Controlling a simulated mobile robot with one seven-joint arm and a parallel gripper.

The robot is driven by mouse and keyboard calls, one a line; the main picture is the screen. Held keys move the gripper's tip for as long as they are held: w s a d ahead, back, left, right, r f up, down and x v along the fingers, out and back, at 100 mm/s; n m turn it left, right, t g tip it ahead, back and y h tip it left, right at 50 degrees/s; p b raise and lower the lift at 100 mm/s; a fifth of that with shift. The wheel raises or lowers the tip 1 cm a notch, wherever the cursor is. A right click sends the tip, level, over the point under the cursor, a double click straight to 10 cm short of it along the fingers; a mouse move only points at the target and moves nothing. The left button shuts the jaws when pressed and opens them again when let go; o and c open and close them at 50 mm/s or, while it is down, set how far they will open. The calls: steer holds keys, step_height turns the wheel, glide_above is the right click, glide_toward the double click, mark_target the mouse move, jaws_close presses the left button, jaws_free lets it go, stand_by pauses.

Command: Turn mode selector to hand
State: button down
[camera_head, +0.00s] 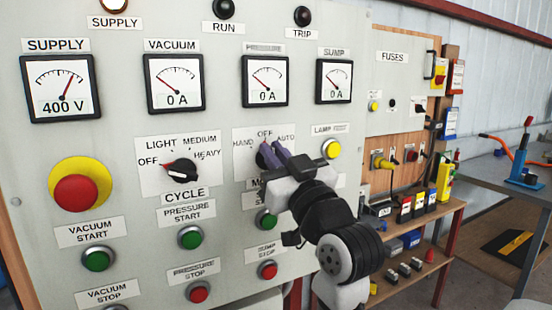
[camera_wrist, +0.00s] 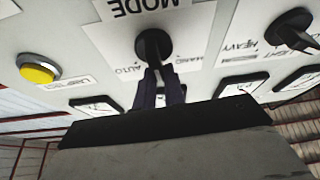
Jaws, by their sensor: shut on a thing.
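The mode selector (camera_head: 262,159) is a black rotary knob on the grey panel, on a white plate marked HAND at left, OFF at top and AUTO at right. Its pointer seems to be up near OFF, but the fingers partly cover it. My gripper (camera_head: 272,152) is shut on the knob, reaching in from the lower right. In the wrist view, which is upside down, the fingers (camera_wrist: 158,75) hold the black knob (camera_wrist: 153,45), with MODE above and AUTO and HAND on either side. My gripper hides part of the MODE label in the head view.
The cycle selector (camera_head: 180,170) is to the left, with the red emergency stop (camera_head: 76,193) farther left. The yellow lamp test button (camera_head: 331,149) is close on the right. Green pressure start (camera_head: 190,237) and sump start (camera_head: 266,219) buttons are below. Gauges line the panel above.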

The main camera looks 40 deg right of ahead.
steer(key=shift+w+a+f+n+g+y+b, duration=0.2)
steer(key=shift+n+y+b, duration=0.85)
steer(key=shift+n, duration=1.05)
steer(key=shift+s+a+f+n+g+y+b, duration=0.2)
steer(key=shift+n+y+b, duration=0.85)
steer(key=shift+n, duration=1.05)
steer(key=shift+w+a+f+n+g+y+b, duration=0.25)
steer(key=shift+n+y+b, duration=0.8)
steer(key=shift+n, duration=1.05)
steer(key=shift+s+d+r, duration=0.1)
steer(key=shift+d+r, duration=0.05)
steer(key=shift+d, duration=0.05)
steer(key=c, duration=1.5)
jaws_free()
steer(key=shift+d, duration=0.1)
steer(key=shift+r, duration=0.1)
steer(key=b+v, duration=0.3)
steer(key=v, duration=1)
steer(key=shift+s, duration=0.4)
